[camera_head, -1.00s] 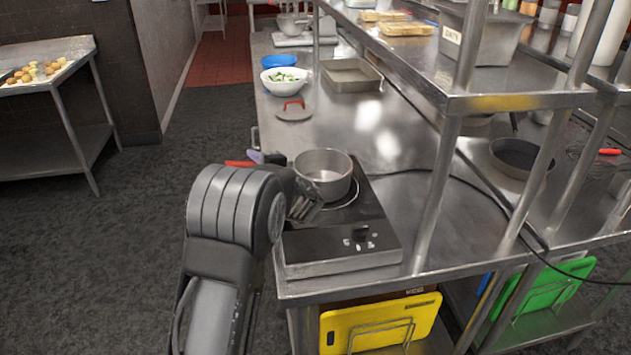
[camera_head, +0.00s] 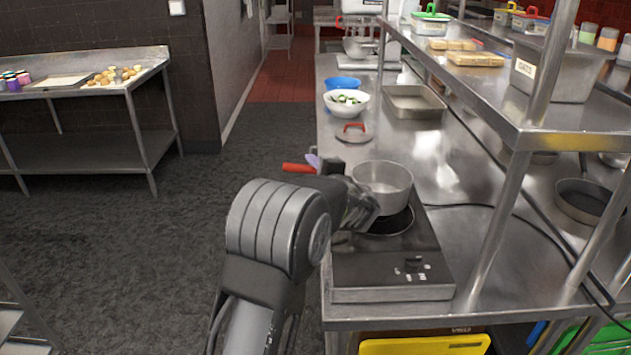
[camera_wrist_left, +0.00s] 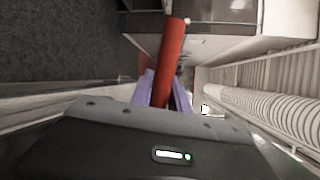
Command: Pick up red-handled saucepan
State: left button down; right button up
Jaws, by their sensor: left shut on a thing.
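The metal saucepan (camera_head: 383,187) is over the far part of the black induction cooktop (camera_head: 395,270) in the head view. It looks upright and slightly raised, with the ring of the cooking zone showing below it. Its red handle (camera_head: 298,168) points left, past the counter's edge. My left gripper (camera_head: 313,161) is shut on the red handle, with its purple fingers on either side. In the left wrist view the red handle (camera_wrist_left: 171,55) stands up between the purple fingers (camera_wrist_left: 165,92). My left arm hides part of the handle. My right gripper is out of view.
A lid with a red handle (camera_head: 353,133), a white bowl (camera_head: 346,104), a blue bowl (camera_head: 342,83) and a metal tray (camera_head: 413,101) stand farther back on the counter. A shelf post (camera_head: 495,225) rises right of the cooktop. Open floor lies left.

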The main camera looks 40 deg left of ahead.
pick_arm(q)
notch_tip(320, 180, up, 6)
jog(key=shift+b, duration=0.3)
dwell(0.5)
